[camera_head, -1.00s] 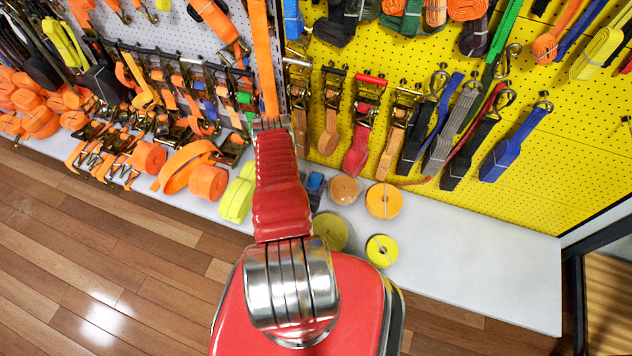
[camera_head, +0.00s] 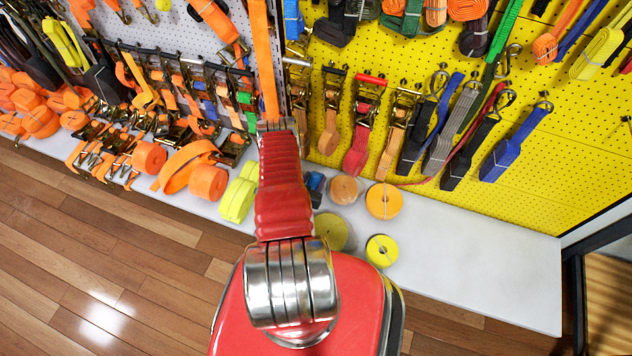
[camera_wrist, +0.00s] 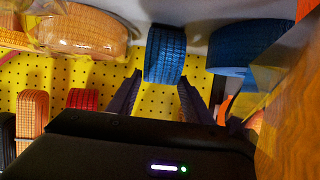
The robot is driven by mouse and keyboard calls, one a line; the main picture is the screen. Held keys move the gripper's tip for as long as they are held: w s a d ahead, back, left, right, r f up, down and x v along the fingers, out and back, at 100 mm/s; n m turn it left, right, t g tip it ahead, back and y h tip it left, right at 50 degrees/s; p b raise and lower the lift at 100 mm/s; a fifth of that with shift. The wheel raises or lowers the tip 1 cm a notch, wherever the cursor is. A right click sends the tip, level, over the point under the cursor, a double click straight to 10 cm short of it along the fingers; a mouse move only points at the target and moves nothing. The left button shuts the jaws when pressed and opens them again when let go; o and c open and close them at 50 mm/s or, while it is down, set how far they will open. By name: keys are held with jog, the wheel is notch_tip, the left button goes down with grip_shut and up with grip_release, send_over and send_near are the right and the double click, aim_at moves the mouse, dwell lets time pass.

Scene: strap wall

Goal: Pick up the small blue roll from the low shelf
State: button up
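The small blue roll (camera_wrist: 165,53) hangs into the upper middle of the wrist view, with a ribbed dark-blue surface. My gripper (camera_wrist: 160,78) is open, its two dark fingers pointing at the roll, one tip near each side. I cannot tell whether either finger touches it. A second, larger blue roll (camera_wrist: 245,45) is to its right. In the head view, a blue item (camera_head: 315,183) shows on the low shelf (camera_head: 480,265), partly hidden by my red arm. My fingers cannot be made out in that view.
An orange roll (camera_head: 383,200), a tan roll (camera_head: 343,190) and yellow rolls (camera_head: 381,250) lie on the shelf right of my arm. A lime strap bundle (camera_head: 238,199) lies left. Straps hang on the yellow pegboard (camera_head: 590,130) behind. The shelf's right part is clear.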

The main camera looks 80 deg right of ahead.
aim_at(314, 181)
jog(key=c, duration=0.8)
jog(key=shift+r, duration=5)
